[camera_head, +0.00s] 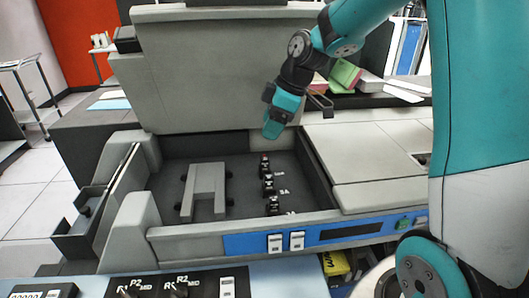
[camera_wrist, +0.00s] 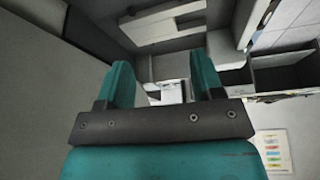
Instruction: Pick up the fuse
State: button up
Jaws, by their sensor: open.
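Several small dark fuse-like parts stand in a row on the floor of the open grey machine bay in the head view: a far one (camera_head: 265,165), a middle one (camera_head: 268,184) and a near one (camera_head: 273,206). Small white labels lie beside them. I cannot tell which one is the fuse. My gripper (camera_head: 272,129) hangs above and behind the far part, apart from it. In the wrist view my gripper (camera_wrist: 163,78) has its two teal fingers spread with nothing held between them. I cannot make out any fuse in the wrist view.
The bay's raised lid (camera_head: 215,75) stands behind my gripper. A grey bracket (camera_head: 204,190) sits left of the row. A blue switch panel (camera_head: 325,236) runs along the bay's front edge. The machine's flat top (camera_head: 365,150) lies to the right, with coloured card stacks (camera_head: 345,75) behind.

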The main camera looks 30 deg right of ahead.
jog(key=n+p, duration=0.1)
send_near(265, 158)
jog(key=shift+t, duration=0.3)
jog(key=x, duration=0.1)
jog(key=p+x, duration=0.1)
jog(key=x, duration=0.2)
jog(key=shift+s+a+f, duration=0.15)
jog(key=shift+s+a, duration=0.05)
jog(key=shift+s, duration=0.05)
jog(key=shift+p+x, duration=1)
jog(key=shift+x, duration=2.05)
jog(key=shift+d, duration=0.15)
jog(key=c, duration=1)
